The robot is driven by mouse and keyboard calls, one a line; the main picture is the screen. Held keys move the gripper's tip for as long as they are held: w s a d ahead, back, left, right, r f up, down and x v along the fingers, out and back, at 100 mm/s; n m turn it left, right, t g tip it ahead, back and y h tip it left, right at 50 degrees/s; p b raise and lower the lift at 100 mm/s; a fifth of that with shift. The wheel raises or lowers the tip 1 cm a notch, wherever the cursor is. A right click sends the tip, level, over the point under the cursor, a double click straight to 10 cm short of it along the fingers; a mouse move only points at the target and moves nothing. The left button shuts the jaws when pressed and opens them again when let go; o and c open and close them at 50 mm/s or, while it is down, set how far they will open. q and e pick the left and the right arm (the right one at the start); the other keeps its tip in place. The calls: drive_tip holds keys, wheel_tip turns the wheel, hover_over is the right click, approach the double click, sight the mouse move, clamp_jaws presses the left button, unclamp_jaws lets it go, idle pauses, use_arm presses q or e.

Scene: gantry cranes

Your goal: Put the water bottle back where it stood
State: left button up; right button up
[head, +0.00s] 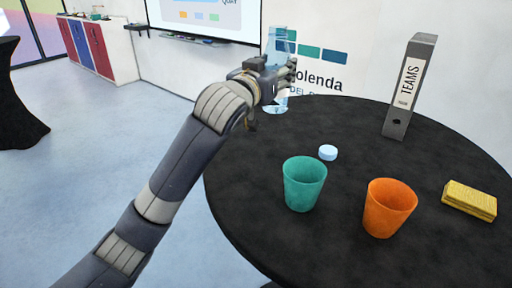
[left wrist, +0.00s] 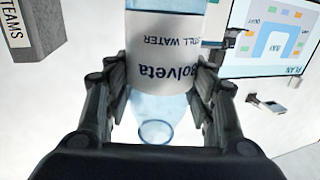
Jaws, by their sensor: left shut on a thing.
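The clear, pale blue water bottle (head: 278,104) is in my left gripper (head: 282,76), at the far left rim of the black round table in the head view. It looks roughly vertical there; whether its base touches the table I cannot tell. In the left wrist view the bottle (left wrist: 163,108) is between both fingers of the left gripper (left wrist: 160,112), which is shut on it. Its white label reads "Solveta still water" upside down. A round ring shows at its narrow end. The fingers hide its middle in the head view. My right gripper is not in view.
The black table (head: 260,190) holds a teal cup (head: 304,184), an orange cup (head: 388,208), a light blue disc like a cap (head: 328,152), a yellow block (head: 469,200) and a grey binder (head: 408,88). The table between the left rim and the binder is clear.

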sight(272, 112)
use_arm(q)
drive_tip(key=shift+w+f, duration=0.1)
drive_tip(key=shift+f, duration=0.2)
drive_tip(key=f, duration=0.1)
drive_tip(key=f+p, duration=0.1)
drive_tip(key=f, duration=0.2)
drive_tip(key=shift+d+f, duration=0.25)
drive_tip(key=shift+f, duration=0.75)
wheel_tip(272, 112, down, 3)
drive_tip(key=shift+p, duration=0.55)
drive_tip(key=shift+f, duration=0.2)
drive_tip(key=o, duration=1.2)
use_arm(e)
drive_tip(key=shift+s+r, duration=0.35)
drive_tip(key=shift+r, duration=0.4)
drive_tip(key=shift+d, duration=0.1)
